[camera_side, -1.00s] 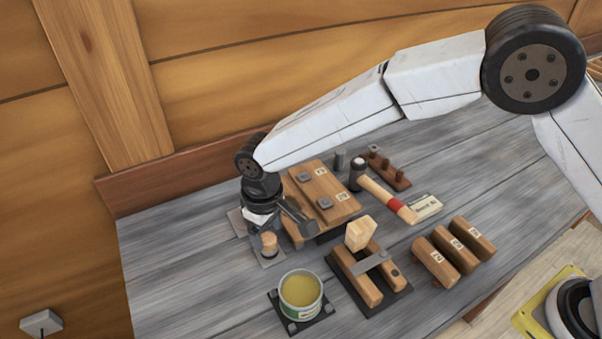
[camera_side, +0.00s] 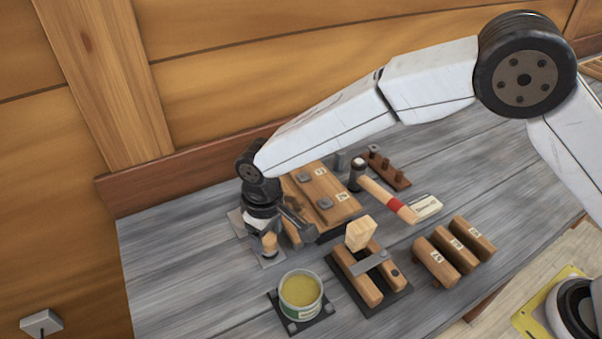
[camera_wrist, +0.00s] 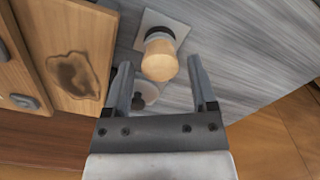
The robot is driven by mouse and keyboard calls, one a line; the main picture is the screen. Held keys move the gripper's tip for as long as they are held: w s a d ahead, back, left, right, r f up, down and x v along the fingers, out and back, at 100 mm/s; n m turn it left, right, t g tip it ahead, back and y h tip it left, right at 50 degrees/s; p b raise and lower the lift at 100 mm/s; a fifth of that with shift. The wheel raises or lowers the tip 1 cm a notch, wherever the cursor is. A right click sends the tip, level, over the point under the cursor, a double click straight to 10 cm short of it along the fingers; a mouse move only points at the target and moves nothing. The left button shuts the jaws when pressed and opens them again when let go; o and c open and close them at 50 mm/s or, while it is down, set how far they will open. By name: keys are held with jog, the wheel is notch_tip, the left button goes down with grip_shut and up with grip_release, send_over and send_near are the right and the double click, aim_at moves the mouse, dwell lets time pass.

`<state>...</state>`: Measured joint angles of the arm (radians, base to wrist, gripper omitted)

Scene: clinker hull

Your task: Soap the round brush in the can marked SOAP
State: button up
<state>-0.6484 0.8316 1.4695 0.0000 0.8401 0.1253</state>
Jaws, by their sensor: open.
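A pale wooden handle with a rounded end, likely the round brush (camera_side: 270,244), stands upright on a small grey plate; in the wrist view the handle (camera_wrist: 160,60) rises from a dark collar on a pale square plate. Its bristles are hidden. My gripper (camera_wrist: 161,72) is open, its two fingers on either side of the handle's end with gaps visible. In the side view my gripper (camera_side: 278,228) is low over the handle. An open can (camera_side: 300,292) with yellow contents and a green and white label sits in front; its lettering is not readable.
A wooden board with metal plates (camera_side: 323,195) lies close beside my gripper. A wooden block stand (camera_side: 370,278), a red-banded mallet (camera_side: 388,199) and several numbered wooden blocks (camera_side: 455,247) lie to the right. The bench's left front (camera_side: 190,275) is clear.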

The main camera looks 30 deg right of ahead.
aim_at(268, 237)
grip_shut()
jog(key=shift+r, duration=3)
